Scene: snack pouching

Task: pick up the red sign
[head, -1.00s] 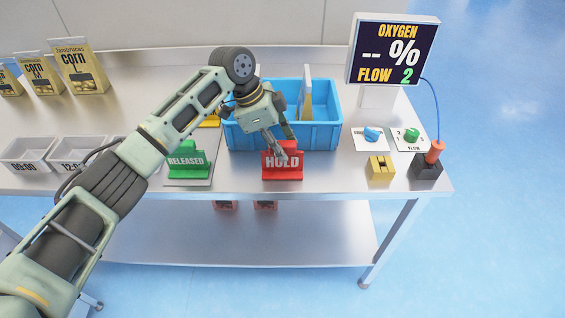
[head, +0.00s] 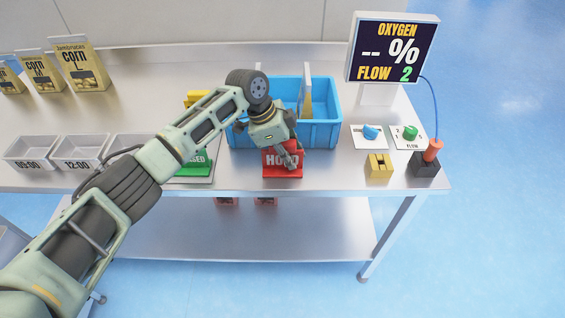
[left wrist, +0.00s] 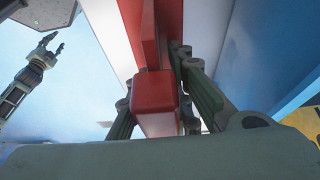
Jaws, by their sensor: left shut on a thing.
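The red sign (head: 272,170), lettered HOLD, stands upright at the front of the table, before the blue crate (head: 320,137). My left gripper (head: 289,160) reaches down on it from above and covers part of its lettering. In the left wrist view the red sign (left wrist: 153,92) sits between the fingers, and the gripper is shut on it. The sign's base looks to be on or very near the tabletop. My right gripper (left wrist: 51,44) shows small at the left of the left wrist view, away from the sign, with its fingers apart.
A yellow block (head: 379,167) and a dark block with a red top (head: 425,168) stand to the right. White trays (head: 30,150) and corn pouches (head: 85,68) are at the left.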

